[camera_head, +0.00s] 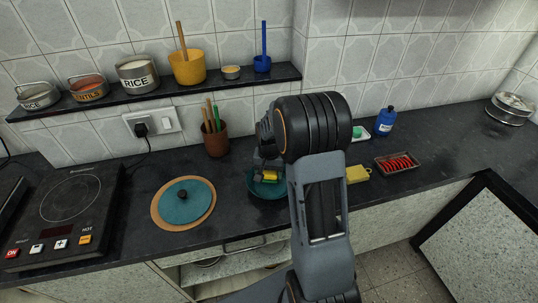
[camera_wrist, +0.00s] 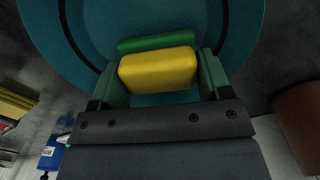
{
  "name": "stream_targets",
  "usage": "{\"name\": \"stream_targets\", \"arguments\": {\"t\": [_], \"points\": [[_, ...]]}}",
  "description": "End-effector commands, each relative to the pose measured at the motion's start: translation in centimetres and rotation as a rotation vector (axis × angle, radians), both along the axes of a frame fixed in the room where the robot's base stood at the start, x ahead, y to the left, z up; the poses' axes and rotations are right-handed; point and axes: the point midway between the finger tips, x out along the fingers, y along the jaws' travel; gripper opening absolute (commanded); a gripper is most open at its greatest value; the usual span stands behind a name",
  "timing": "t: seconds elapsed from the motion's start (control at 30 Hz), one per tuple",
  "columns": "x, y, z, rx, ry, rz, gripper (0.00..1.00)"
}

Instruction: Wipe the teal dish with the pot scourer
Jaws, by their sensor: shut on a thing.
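The teal dish (camera_head: 254,189) sits on the dark counter, partly hidden behind my arm in the head view. It fills the top of the wrist view (camera_wrist: 98,18). The pot scourer (camera_wrist: 158,72) is a yellow block with a green layer. My gripper (camera_wrist: 157,77) is shut on it, one finger on each side. In the head view the scourer (camera_head: 270,176) shows as a small yellow patch over the dish's inside, below my gripper (camera_head: 268,168). I cannot tell whether the scourer touches the dish.
A teal lid (camera_head: 203,199) on a round wooden board lies left of the dish. A brown utensil pot (camera_head: 216,142) stands behind. Right of my arm are a yellow sponge (camera_head: 357,174), a tray of red items (camera_head: 397,163) and a blue bottle (camera_head: 385,122). The far right counter is mostly clear.

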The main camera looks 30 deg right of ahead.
Motion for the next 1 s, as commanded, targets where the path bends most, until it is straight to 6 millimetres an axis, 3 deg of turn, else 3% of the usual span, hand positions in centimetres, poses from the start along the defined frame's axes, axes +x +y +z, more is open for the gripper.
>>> {"name": "stream_targets", "arguments": {"t": [0.03,0.6,1.0], "points": [[0.0,-0.3,1.4,-0.002,-0.006,-0.006,0.49],[0.1,-0.4,6.4,-0.002,-0.006,-0.008,0.49],[0.1,-0.3,6.7,-0.001,-0.005,-0.006,0.49]]}}
